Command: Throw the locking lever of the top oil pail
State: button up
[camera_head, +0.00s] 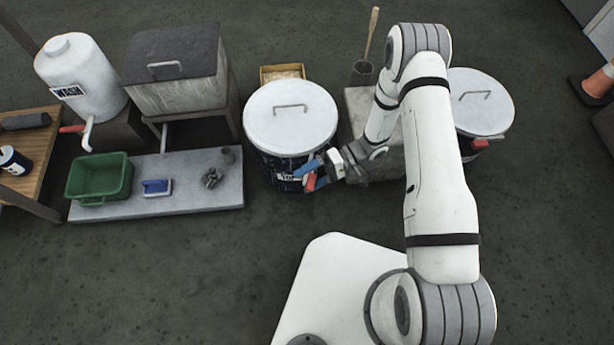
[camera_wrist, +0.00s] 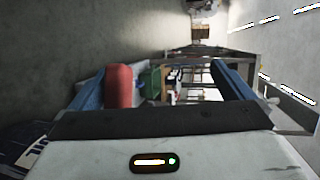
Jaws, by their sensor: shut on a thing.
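The top oil pail (camera_head: 268,162) is dark blue, with a white lid (camera_head: 290,125) and a partly covered label that begins with "TOP". It stands upright left of my arm in the head view. Its red locking lever (camera_head: 310,183) is at the pail's front right side. My gripper (camera_head: 309,174), with blue fingers, is beside the pail wall and shut on the lever. In the wrist view, the red lever (camera_wrist: 118,86) is between the fingers, close to the left one. The lever's hinge and the clamp band are hard to make out.
A second lidded pail (camera_head: 480,105) with a red lever stands right of my arm. A grey block (camera_head: 360,105) is between the pails. At left a low slab (camera_head: 215,195) bears a green bin (camera_head: 100,178) and small items. The front floor is clear.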

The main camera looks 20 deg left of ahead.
aim_at(308, 181)
jog(key=shift+g+y, duration=0.9)
jog(key=r, duration=0.6)
jog(key=shift+w+a+r, duration=0.1)
jog(key=shift+w+a, duration=0.15)
jog(key=shift+w, duration=0.05)
jog(key=shift+t+h, duration=0.9)
jog(key=f, duration=0.5)
jog(key=shift+s+d, duration=0.2)
jog(key=shift+d, duration=0.1)
jog(key=shift+w+d+f+b, duration=0.1)
jog(key=shift+w+d+b, duration=0.1)
jog(key=shift+w+d, duration=0.7)
jog(key=shift+w+d+b, duration=0.15)
jog(key=shift+w+d, duration=0.4)
jog(key=shift+w, duration=0.55)
jog(key=shift+f+v, duration=0.15)
jog(key=shift+v, duration=0.6)
jog(key=shift+f+v, duration=0.15)
jog(key=shift+v, duration=0.55)
jog(key=shift+c, duration=0.6)
jog(key=shift+w+d+b, duration=0.1)
jog(key=shift+w+b, duration=0.2)
jog(key=shift+w, duration=0.05)
jog(key=shift+c, duration=0.4)
jog(key=shift+w+d, duration=0.1)
jog(key=shift+d, duration=0.05)
jog(key=c, duration=0.7)
jog(key=shift+f, duration=0.2)
